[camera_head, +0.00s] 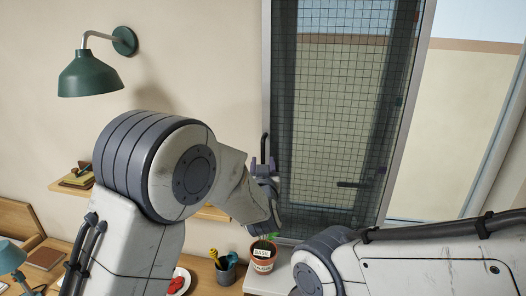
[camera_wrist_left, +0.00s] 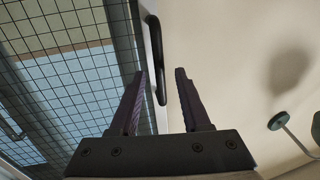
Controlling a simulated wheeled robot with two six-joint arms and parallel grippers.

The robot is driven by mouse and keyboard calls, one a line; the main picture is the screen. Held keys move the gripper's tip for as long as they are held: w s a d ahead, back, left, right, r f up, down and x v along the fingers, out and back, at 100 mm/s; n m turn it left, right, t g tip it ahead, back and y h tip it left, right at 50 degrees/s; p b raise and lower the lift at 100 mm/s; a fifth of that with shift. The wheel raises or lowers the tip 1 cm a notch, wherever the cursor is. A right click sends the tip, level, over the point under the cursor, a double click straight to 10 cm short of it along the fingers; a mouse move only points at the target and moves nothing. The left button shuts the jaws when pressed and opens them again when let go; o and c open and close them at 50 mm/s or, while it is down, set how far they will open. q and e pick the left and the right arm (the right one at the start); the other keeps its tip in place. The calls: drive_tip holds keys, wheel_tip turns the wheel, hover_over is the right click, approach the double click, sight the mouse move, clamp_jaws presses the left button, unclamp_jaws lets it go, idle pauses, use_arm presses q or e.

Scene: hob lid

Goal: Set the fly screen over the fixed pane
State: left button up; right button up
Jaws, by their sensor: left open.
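The fly screen (camera_head: 320,120) is a dark mesh panel in a grey frame, upright over the left part of the window. Its black bar handle (camera_head: 264,146) is on the left frame edge. My left gripper (camera_head: 263,163) is at the lower part of this handle. In the left wrist view my left gripper (camera_wrist_left: 160,72) is open, and the handle (camera_wrist_left: 154,45) shows beyond and between its fingertips; contact cannot be told. The window's right part (camera_head: 465,130) shows no mesh. Which pane is fixed I cannot tell. My right gripper is out of view.
A potted basil plant (camera_head: 262,256) stands on the sill below the screen. A pen cup (camera_head: 226,268) and a plate (camera_head: 183,275) are on the desk. A green wall lamp (camera_head: 90,74) and a shelf (camera_head: 205,212) are on the left wall.

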sight(263, 159)
use_arm(q)
drive_tip(key=shift+w+p, duration=0.65)
drive_tip(key=shift+w, duration=1.15)
clamp_jaws()
